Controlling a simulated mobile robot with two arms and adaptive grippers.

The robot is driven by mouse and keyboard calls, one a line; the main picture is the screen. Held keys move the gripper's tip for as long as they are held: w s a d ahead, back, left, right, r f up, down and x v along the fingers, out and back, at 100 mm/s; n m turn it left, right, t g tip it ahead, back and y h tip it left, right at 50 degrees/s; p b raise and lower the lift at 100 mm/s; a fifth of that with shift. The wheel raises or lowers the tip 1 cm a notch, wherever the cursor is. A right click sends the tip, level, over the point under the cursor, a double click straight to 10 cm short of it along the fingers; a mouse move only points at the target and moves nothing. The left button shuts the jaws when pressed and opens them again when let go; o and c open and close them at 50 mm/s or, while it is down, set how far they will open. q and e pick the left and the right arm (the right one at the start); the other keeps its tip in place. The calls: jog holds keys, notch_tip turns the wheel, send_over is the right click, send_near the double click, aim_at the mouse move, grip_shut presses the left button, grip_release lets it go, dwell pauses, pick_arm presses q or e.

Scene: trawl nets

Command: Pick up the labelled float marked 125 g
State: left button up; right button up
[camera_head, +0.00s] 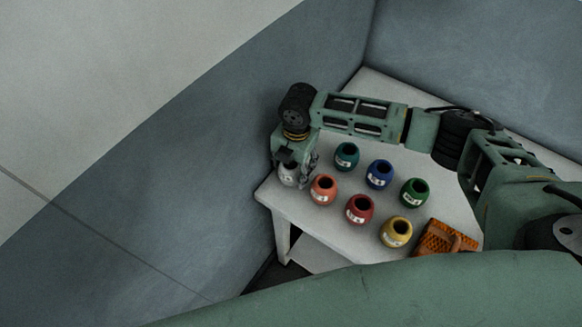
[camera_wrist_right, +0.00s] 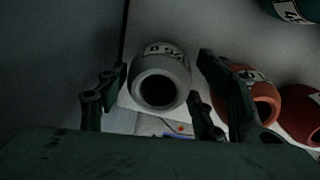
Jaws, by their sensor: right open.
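A pale grey float (camera_head: 287,174) with a dark round mouth and a white label stands at the left corner of the white table (camera_head: 290,212). My right gripper (camera_head: 298,160) is above it with open fingers. In the right wrist view the grey float (camera_wrist_right: 172,66) lies between the spread fingers of the right gripper (camera_wrist_right: 160,80), with a gap on each side. Its label is upside down and too small to read surely. Other labelled floats are orange (camera_head: 323,188), red (camera_head: 360,209), yellow (camera_head: 396,232), teal (camera_head: 346,155), blue (camera_head: 379,173) and green (camera_head: 414,192). My left gripper is not in view.
The orange float (camera_wrist_right: 262,98) stands close beside the right finger in the wrist view. Walls stand behind and left of the table. My right arm spans the table's back.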

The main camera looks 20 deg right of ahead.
jog(key=shift+w+f, duration=0.15)
jog(key=shift+f, duration=1)
jog(key=c, duration=0.9)
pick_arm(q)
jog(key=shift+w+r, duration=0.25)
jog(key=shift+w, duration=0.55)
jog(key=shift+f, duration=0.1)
